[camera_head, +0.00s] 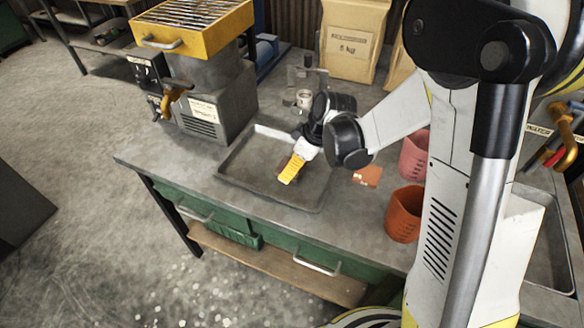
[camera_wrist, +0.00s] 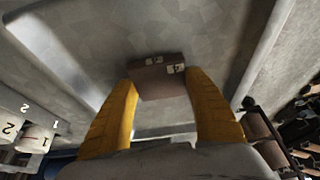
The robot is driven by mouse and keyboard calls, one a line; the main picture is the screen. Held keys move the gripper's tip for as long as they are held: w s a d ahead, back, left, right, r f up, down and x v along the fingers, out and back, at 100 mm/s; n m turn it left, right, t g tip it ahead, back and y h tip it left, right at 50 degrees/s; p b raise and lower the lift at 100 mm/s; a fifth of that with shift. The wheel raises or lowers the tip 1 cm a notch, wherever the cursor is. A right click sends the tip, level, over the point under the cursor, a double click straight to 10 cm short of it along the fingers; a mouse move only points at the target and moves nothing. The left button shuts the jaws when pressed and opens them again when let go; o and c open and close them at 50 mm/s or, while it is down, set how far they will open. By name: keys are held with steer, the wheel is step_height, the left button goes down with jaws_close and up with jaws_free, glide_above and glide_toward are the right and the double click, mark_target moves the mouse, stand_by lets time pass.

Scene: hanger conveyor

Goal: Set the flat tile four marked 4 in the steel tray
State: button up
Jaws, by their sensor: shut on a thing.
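My gripper (camera_head: 289,174), with yellow fingers, is over the steel tray (camera_head: 232,180) on the bench. In the wrist view its two fingers are shut on a flat brown tile (camera_wrist: 160,82), gripped at its left and right edges. The tile bears small pale marks on its far edge and top; one looks like a 4, but it is blurred. In the head view the tile is mostly hidden behind the fingers. The tray's floor and walls surround the tile in the wrist view; I cannot tell whether the tile touches the floor.
A flat orange tile (camera_head: 368,176) lies right of the tray. A pink cup (camera_head: 413,158) and an orange-brown cup (camera_head: 404,214) stand further right. A grey machine with a yellow top (camera_head: 190,25) stands at left, cardboard bags (camera_head: 352,40) behind. The tray's front part is clear.

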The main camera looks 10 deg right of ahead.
steer(key=o, duration=1.3)
steer(key=shift+o, duration=0.2)
steer(key=p+v, duration=0.5)
steer(key=v, duration=0.8)
steer(key=s+d+r+m+t+h, duration=0.2)
steer(key=s+r+m, duration=0.3)
steer(key=s, duration=0.2)
steer(key=s+d+r+m+t+h, duration=0.1)
steer(key=s+d+r+m+t, duration=0.1)
steer(key=s+r+m, duration=0.3)
steer(key=s+m, duration=0.1)
steer(key=s, duration=0.2)
steer(key=shift+s+d+r+t+h, duration=0.15)
steer(key=shift+s+d+t+h, duration=0.15)
steer(key=shift+h, duration=0.1)
steer(key=shift+w+b, duration=0.1)
steer(key=shift+b, duration=0.2)
